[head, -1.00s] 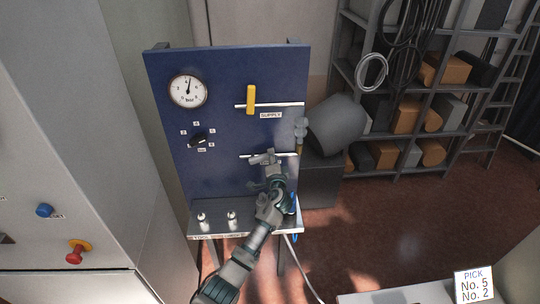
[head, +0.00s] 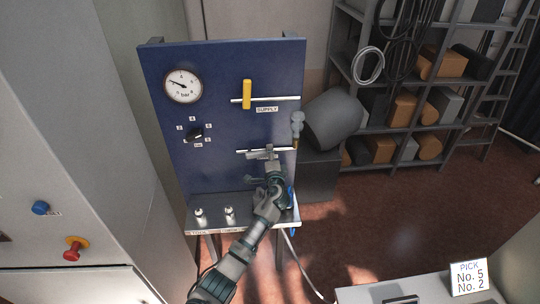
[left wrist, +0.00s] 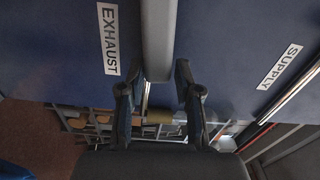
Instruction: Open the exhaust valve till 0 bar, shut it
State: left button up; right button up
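The blue panel (head: 225,125) carries a round bar gauge (head: 183,87); its needle points left and slightly up, on the low side. The exhaust valve's grey handle (left wrist: 159,40) lies roughly along its white pipe (head: 284,150). My left gripper (head: 268,165) is at this handle, low on the panel. The EXHAUST label (left wrist: 108,40) is beside the handle. My right gripper is not in view.
The yellow supply handle (head: 247,95) stands across its pipe above. A small dial knob (head: 195,135) is left of it. Two small fittings sit on the panel's shelf (head: 212,222). A cabinet with a red button (head: 75,246) stands left, loaded shelving at right.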

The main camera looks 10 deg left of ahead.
pick_arm(q)
jog(key=shift+o, duration=0.8)
jog(key=shift+w+f, duration=0.15)
jog(key=shift+w+d+f, duration=0.1)
jog(key=shift+d+f, duration=0.05)
jog(key=v, duration=1.2)
